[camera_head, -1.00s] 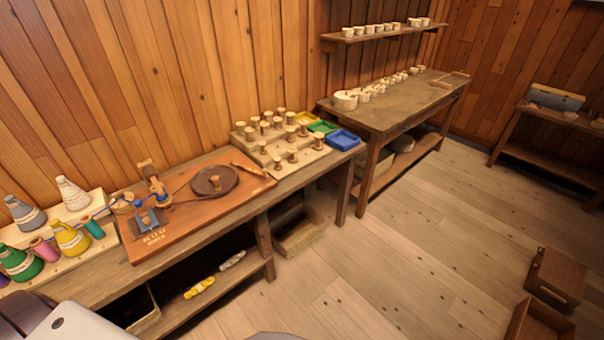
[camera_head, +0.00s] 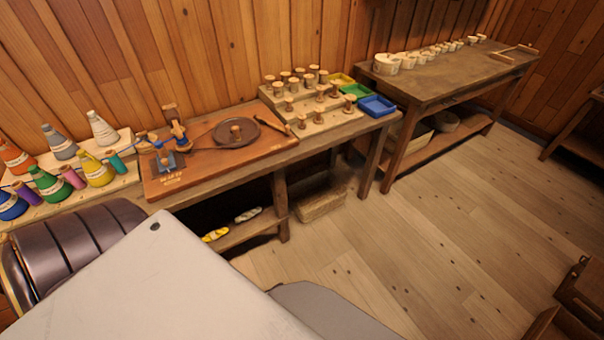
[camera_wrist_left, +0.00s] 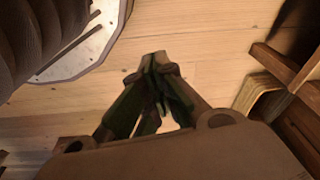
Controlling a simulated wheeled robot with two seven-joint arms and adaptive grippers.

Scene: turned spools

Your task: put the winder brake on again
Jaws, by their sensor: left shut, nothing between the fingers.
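The winder stands on a reddish-brown board (camera_head: 205,183) on the left bench in the head view. It has a dark round wheel (camera_head: 236,132) with a wooden knob, and an upright blue and wood part (camera_head: 178,130). A small blue-grey block (camera_head: 166,160) sits at the board's left side. I cannot tell which part is the brake. My left gripper (camera_wrist_left: 158,62) is shut and empty in the left wrist view, with bare floor behind it. Neither gripper shows in the head view; only pale and dark parts of mine fill the lower left.
Coloured cones (camera_head: 98,170) stand left of the board. A stepped rack of wooden spools (camera_head: 318,92) and coloured trays (camera_head: 377,105) stand right of it. A second table (camera_head: 450,75) holds white cups. Planked floor (camera_head: 430,240) is open in front. Wooden crates (camera_head: 583,290) stand lower right.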

